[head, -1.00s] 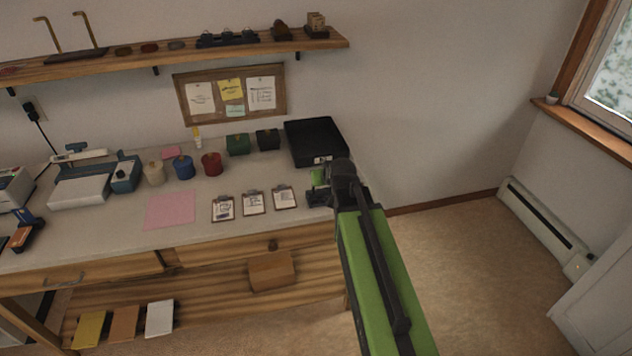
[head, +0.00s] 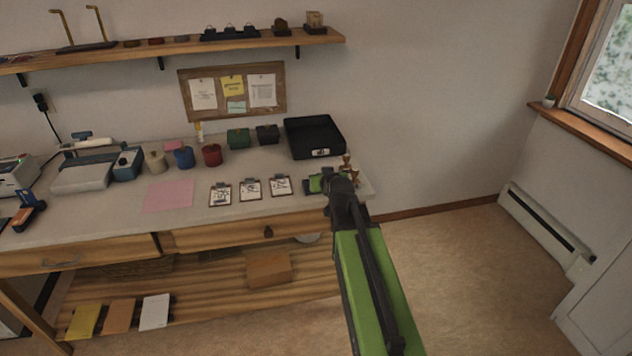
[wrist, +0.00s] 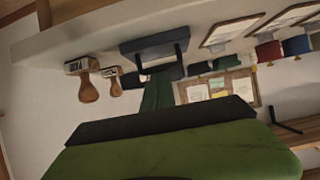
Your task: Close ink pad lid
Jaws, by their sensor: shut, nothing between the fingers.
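A small dark ink pad (head: 310,185) lies near the right end of the workbench, right of the clipboards. In the wrist view, which is tipped over, it is a dark slab (wrist: 152,44). My gripper (head: 322,185) is low at the right side of the pad, with its green and black arm coming from the front. In the wrist view my gripper (wrist: 160,60) is shut and empty, its dark fingers against or just short of the pad; I cannot tell if they touch. The gripper hides part of the pad, and the lid's angle is unclear.
Two wooden-handled stamps (wrist: 88,84) stand close beside the pad. A black tray (head: 335,153) is behind it. Several clipboards (head: 250,189) lie to its left, with jars (head: 212,155) farther left.

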